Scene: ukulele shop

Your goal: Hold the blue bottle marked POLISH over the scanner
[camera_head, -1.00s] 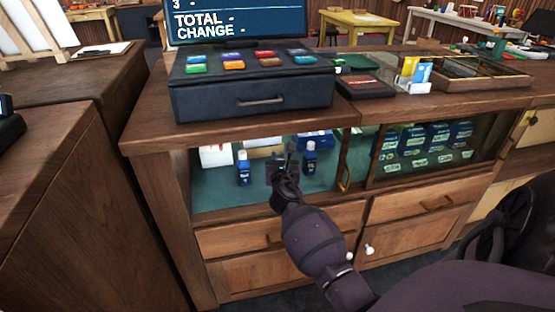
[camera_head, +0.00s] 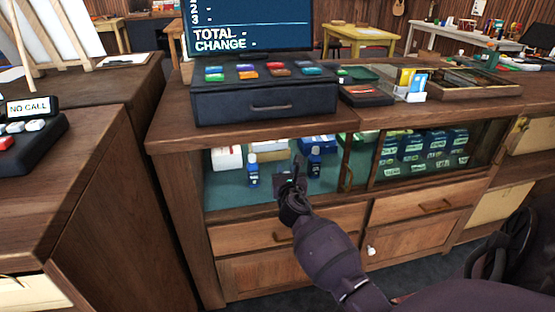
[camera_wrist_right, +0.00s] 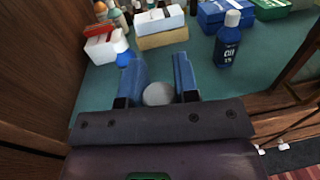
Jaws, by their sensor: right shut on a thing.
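My right gripper (camera_head: 295,178) reaches into the open front of the display case under the counter. In the right wrist view its fingers (camera_wrist_right: 158,82) are around a pale round top (camera_wrist_right: 158,94), like a bottle cap; the body and any label are hidden. A blue bottle with a white cap (camera_head: 253,170) stands to the gripper's left, its label unreadable. Another blue bottle (camera_head: 315,163) stands to its right; the right wrist view shows this one marked OIL (camera_wrist_right: 228,40). A flat black device with a reddish top (camera_head: 366,95) on the counter may be the scanner. My left gripper is not in view.
The counter (camera_head: 165,125) overhangs the case. A cash drawer (camera_head: 265,115) with coloured keys stands on it, below a screen. Small boxes and bottles (camera_wrist_right: 160,22) stand deeper in the case. A wooden side wall (camera_wrist_right: 40,70) is left of the gripper.

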